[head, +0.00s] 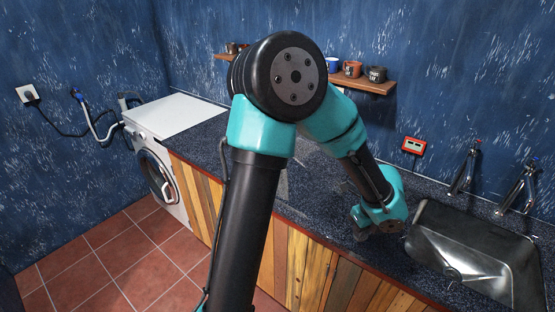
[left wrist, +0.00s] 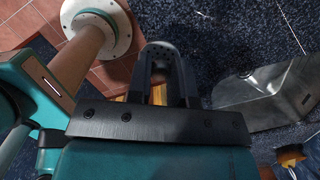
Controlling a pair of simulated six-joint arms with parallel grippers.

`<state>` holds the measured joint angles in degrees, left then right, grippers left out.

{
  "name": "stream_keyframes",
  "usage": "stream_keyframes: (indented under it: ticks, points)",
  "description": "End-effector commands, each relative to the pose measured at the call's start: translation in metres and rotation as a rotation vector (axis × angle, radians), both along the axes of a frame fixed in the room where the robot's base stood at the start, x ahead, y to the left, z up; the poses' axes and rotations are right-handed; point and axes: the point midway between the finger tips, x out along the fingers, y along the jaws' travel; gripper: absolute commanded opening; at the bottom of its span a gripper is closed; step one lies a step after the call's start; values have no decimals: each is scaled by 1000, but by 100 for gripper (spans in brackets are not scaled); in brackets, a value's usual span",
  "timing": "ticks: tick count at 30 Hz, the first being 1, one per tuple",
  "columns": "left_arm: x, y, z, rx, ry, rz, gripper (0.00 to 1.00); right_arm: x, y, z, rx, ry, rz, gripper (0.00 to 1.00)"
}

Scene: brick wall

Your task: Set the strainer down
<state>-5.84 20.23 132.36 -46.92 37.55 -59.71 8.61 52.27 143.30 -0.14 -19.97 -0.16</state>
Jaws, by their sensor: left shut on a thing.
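My left gripper (head: 364,230) is low over the dark speckled counter, left of the sink (head: 422,248). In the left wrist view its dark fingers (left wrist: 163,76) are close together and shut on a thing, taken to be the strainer. My right gripper is not in view.
The metal sink basin also shows in the left wrist view (left wrist: 265,98). Two taps (head: 464,170) stand behind it. A wooden shelf (head: 375,86) with mugs is on the wall. A washing machine (head: 160,172) stands at the left. My arm hides the middle of the counter.

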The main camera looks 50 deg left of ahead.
Motion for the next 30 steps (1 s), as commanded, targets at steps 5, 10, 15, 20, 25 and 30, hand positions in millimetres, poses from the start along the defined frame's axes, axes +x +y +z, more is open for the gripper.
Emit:
stream_keyframes:
  ticks: [5, 10, 15, 20, 25, 30]
  points:
    - [-17, 4, 0, 5, 5, -184, 0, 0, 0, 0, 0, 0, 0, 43]
    - [-21, 5, -1, 8, 8, -246, 0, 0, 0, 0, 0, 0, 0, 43]
    - [-21, 5, -1, 8, 8, -246, 0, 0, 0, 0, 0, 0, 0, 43]
    - [-21, 5, -1, 8, 8, -246, 0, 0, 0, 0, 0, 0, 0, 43]
    - [-19, 6, -1, 8, 8, -244, 0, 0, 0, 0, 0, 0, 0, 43]
    - [-1, 16, -3, 7, 6, -240, 0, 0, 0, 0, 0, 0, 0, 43]
